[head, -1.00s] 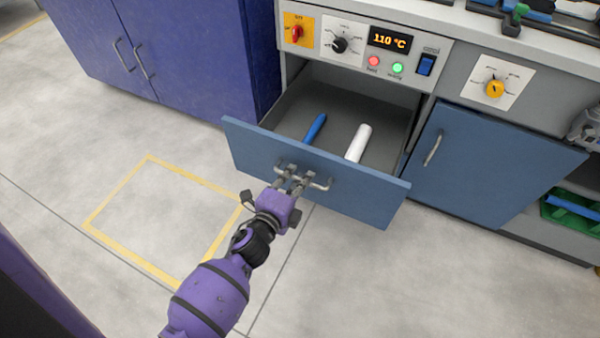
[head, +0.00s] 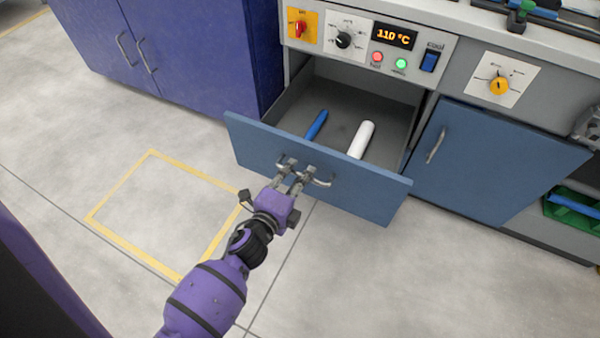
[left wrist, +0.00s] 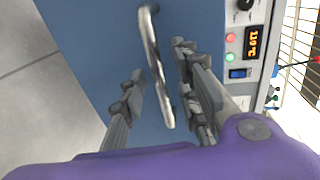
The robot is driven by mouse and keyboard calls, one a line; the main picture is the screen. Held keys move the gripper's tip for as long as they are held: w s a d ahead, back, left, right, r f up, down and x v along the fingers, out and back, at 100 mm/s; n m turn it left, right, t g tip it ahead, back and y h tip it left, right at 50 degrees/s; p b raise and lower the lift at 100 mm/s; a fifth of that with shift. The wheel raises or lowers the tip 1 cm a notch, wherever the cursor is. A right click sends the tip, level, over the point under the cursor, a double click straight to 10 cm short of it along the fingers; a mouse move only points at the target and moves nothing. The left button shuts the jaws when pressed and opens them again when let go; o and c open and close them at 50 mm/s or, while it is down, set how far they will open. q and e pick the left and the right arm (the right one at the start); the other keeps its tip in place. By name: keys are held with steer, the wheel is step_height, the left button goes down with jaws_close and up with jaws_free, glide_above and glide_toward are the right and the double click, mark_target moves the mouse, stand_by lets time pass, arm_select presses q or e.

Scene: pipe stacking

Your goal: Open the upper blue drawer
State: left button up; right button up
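The upper blue drawer (head: 352,187) is pulled well out of the counter. Its inside shows, with a blue rod (head: 317,125) and a white cylinder (head: 361,139) lying in it. A curved metal handle (head: 322,181) is on the drawer front. My left gripper (head: 292,174) is at this handle. In the left wrist view its fingers (left wrist: 160,64) are spread apart, with the handle (left wrist: 153,60) between them. A gap shows between the handle and the left finger; whether the other finger touches it I cannot tell. My right gripper is not in view.
A control panel (head: 368,45) with a 110 °C display is above the drawer. The floor in front, with a yellow taped square (head: 125,180), is clear.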

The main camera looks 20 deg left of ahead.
arm_select(q)
steer(key=v, duration=1)
steer(key=shift+s, duration=0.25)
